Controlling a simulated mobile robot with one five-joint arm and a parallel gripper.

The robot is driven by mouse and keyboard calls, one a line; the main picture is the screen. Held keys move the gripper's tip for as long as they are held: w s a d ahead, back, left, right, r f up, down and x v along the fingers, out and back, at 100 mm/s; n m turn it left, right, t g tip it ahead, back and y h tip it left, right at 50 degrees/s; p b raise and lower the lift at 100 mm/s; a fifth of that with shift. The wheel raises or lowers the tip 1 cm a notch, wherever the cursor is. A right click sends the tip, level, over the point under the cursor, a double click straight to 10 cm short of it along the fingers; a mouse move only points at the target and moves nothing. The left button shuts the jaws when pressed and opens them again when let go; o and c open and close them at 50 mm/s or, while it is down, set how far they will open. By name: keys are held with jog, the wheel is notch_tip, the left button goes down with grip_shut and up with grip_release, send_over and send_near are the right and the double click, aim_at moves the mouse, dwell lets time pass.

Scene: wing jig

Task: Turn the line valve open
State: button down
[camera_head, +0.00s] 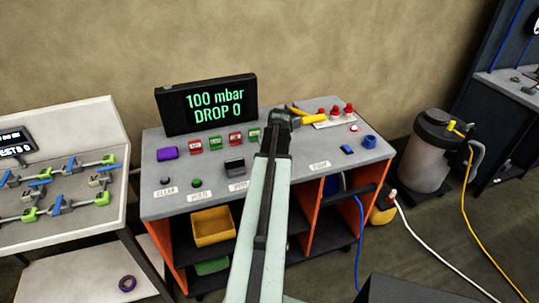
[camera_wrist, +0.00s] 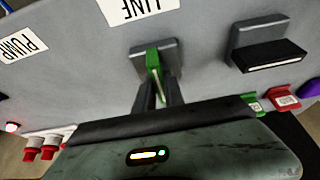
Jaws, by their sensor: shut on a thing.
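The line valve shows in the wrist view as a green lever (camera_wrist: 153,62) on a grey mount (camera_wrist: 139,63), beside the white LINE label (camera_wrist: 138,8). My gripper (camera_wrist: 158,88) is shut on the green lever, with a dark finger on each side of it. The lever stands up from the grey bench top and points along the picture's vertical. In the head view my arm runs up across the bench and hides the valve and the LINE label. Whether the lever's angle counts as open or closed I cannot tell.
A display (camera_head: 208,104) reads 100 mbar, DROP 0. On the bench (camera_head: 172,202) stand a dark slotted block (camera_head: 235,166), several red and green switches, red knobs (camera_head: 334,111) and a blue ring (camera_head: 369,141). A canister (camera_head: 427,150) stands right, a parts table (camera_head: 85,228) left.

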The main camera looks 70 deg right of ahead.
jog(key=shift+d, duration=0.15)
dwell(0.3)
jog(key=c, duration=1.4)
grip_release()
jog(key=shift+c, duration=0.2)
jog(key=p+v, duration=0.7)
jog(key=v, duration=0.1)
jog(key=shift+s, duration=0.1)
jog(key=shift+f, duration=0.1)
